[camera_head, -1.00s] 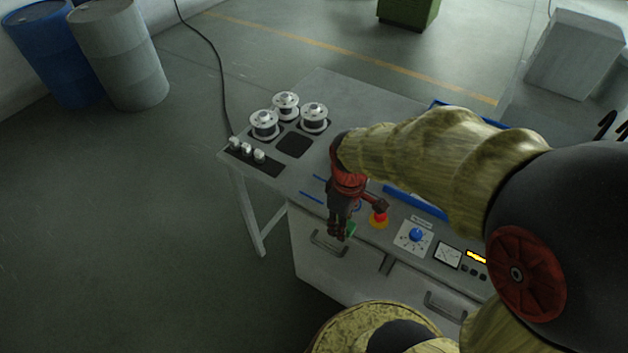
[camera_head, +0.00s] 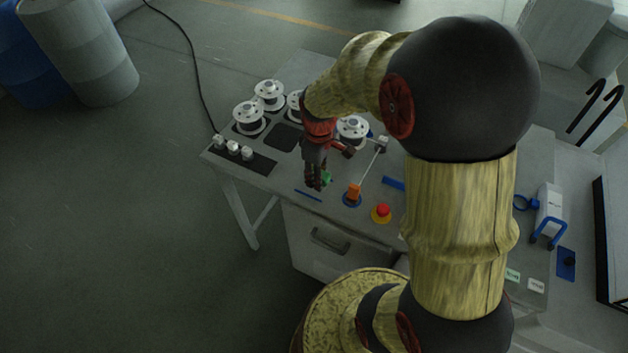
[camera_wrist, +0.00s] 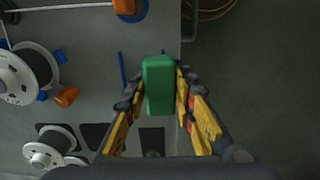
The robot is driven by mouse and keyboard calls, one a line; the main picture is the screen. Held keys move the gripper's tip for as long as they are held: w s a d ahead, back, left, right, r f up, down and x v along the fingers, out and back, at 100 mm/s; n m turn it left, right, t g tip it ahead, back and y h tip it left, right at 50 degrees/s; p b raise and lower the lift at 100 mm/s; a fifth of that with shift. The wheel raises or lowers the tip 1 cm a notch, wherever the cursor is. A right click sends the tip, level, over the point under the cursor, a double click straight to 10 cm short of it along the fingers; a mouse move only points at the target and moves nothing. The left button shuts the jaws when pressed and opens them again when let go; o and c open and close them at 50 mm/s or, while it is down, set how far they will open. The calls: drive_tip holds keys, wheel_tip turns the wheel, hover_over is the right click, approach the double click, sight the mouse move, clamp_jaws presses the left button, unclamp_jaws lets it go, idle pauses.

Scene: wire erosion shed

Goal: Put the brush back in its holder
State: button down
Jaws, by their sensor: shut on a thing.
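My gripper (camera_head: 315,183) is shut on a green block-shaped thing, which I take to be the brush (camera_wrist: 158,84). In the wrist view the fingers sit on both sides of it. In the head view only a small green part (camera_head: 326,178) shows beside the dark fingers. The brush is over the worktable (camera_head: 222,162), near its front edge; I cannot tell its height. Any bristles are hidden. Thin blue strips (camera_wrist: 122,70) lie on the tabletop beside and beyond the brush. I cannot tell whether they belong to the holder.
An orange block (camera_head: 354,191) on a blue ring stands right of my gripper, with a pale rod running from it. A red button (camera_head: 381,212) is further right. White spools (camera_head: 249,117) and small pale knobs (camera_head: 233,148) stand left. Open floor lies left of the table.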

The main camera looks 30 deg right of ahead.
drive_tip(key=w+f, duration=0.2)
drive_tip(key=w+d+f, duration=0.1)
drive_tip(key=w+f, duration=0.1)
drive_tip(key=f, duration=0.1)
drive_tip(key=shift+w+d+f+b, duration=0.15)
drive_tip(key=shift+f+b, duration=0.15)
drive_tip(key=shift+b, duration=0.1)
drive_tip(key=shift+w+f+b, duration=0.1)
drive_tip(key=shift+f+b, duration=0.25)
drive_tip(key=shift+f, duration=1.3)
drive_tip(key=shift+f, duration=0.2)
drive_tip(key=c, duration=1.7)
unclamp_jaws()
drive_tip(key=shift+c, duration=0.2)
drive_tip(key=shift+r, duration=0.1)
